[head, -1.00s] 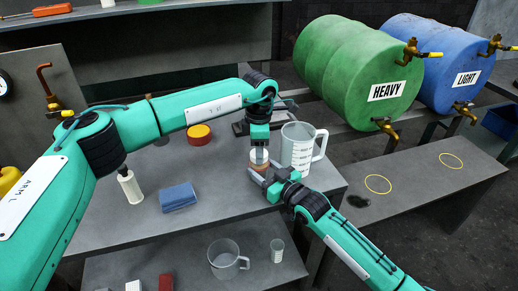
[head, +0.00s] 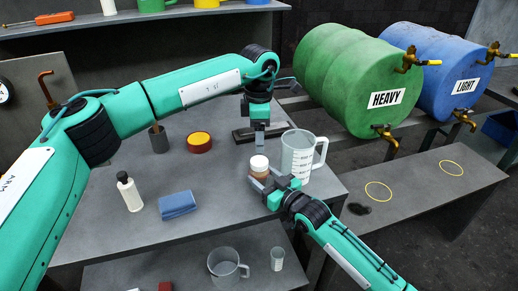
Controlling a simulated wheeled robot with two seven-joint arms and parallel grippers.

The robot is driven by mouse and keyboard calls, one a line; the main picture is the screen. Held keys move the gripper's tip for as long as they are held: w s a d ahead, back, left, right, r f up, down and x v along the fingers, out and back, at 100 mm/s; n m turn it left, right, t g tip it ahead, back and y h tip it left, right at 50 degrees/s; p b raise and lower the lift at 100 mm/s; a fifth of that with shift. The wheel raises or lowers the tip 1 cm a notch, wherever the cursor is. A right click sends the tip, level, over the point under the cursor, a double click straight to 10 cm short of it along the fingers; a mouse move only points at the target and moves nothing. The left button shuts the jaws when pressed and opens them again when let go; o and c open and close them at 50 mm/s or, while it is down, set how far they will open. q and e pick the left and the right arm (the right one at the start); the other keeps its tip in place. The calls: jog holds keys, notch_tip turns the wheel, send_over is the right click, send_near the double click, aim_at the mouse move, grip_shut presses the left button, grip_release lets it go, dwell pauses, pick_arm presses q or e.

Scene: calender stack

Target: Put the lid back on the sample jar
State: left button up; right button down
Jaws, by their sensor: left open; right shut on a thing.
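The sample jar (head: 257,174) is a small jar with brownish contents, upright at the right part of the grey bench. Its white lid (head: 259,162) sits on top of it and looks level; whether it is screwed tight I cannot tell. My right gripper (head: 262,182) is shut around the jar's body from the front right and hides part of it. My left gripper (head: 260,146) is open and empty, pointing down just above the lid and apart from it.
A clear measuring jug (head: 297,156) stands close to the right of the jar. A blue cloth (head: 177,204), white bottle (head: 129,192), dark cup (head: 158,139) and red-yellow disc (head: 199,142) lie left. The bench front is clear.

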pick_arm(q)
notch_tip(320, 180, up, 4)
jog(key=shift+f, duration=0.1)
pick_arm(e)
jog(key=shift+c, duration=2.3)
grip_release()
pick_arm(q)
jog(key=shift+f+b, duration=0.6)
jog(key=shift+b, duration=0.05)
pick_arm(e)
jog(key=v, duration=1.3)
jog(key=shift+s+d, duration=0.25)
jog(key=shift+d, duration=0.05)
